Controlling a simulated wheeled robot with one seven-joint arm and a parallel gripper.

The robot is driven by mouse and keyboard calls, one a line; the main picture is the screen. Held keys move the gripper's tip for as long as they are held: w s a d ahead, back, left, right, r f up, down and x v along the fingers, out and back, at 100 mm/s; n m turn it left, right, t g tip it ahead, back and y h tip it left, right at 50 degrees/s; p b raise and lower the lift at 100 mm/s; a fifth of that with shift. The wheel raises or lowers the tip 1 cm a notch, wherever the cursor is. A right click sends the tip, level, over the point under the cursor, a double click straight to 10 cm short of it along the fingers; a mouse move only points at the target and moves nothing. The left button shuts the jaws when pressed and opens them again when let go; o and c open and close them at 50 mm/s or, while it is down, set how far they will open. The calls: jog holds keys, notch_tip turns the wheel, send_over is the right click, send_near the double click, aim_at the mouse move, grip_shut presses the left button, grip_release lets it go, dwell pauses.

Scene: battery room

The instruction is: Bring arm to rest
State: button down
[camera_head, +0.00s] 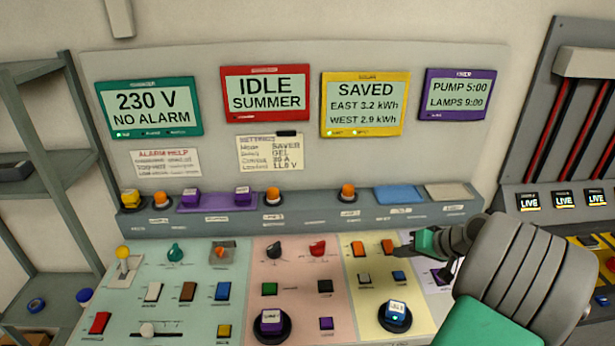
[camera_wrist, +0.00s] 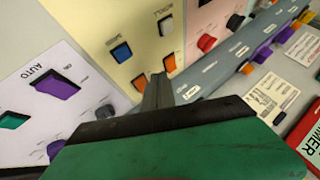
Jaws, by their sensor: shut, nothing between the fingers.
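My gripper (camera_head: 402,250) is in the right half of the head view, over the right part of the control desk. Its fingers are shut and empty, pointing left toward the orange switches on the yellow section (camera_head: 372,294). My grey and green arm reaches in from the lower right and hides part of the purple-lettered section. In the wrist view, the shut fingertips (camera_wrist: 158,92) are near the edge between the yellow section and the grey ledge (camera_wrist: 215,75). I cannot tell whether they touch the desk.
Four-colour displays line the back wall, including a red one (camera_head: 265,93) reading IDLE SUMMER. Knobs and coloured caps stand along the ledge. A blue-lit button (camera_head: 396,312) sits below my gripper. A shelf (camera_head: 40,180) stands left, a lever cabinet (camera_head: 580,120) right.

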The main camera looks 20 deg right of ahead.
jog(key=w+a+r+n+g+h, duration=0.1)
jog(key=a+r+n+g, duration=0.25)
jog(key=a, duration=1.45)
jog(key=s+a+r+n+h, duration=0.1)
jog(key=s+a+r+h, duration=0.1)
jog(key=s+a, duration=0.9)
jog(key=shift+a+g, duration=0.35)
jog(key=shift+a, duration=0.15)
jog(key=shift+n, duration=0.25)
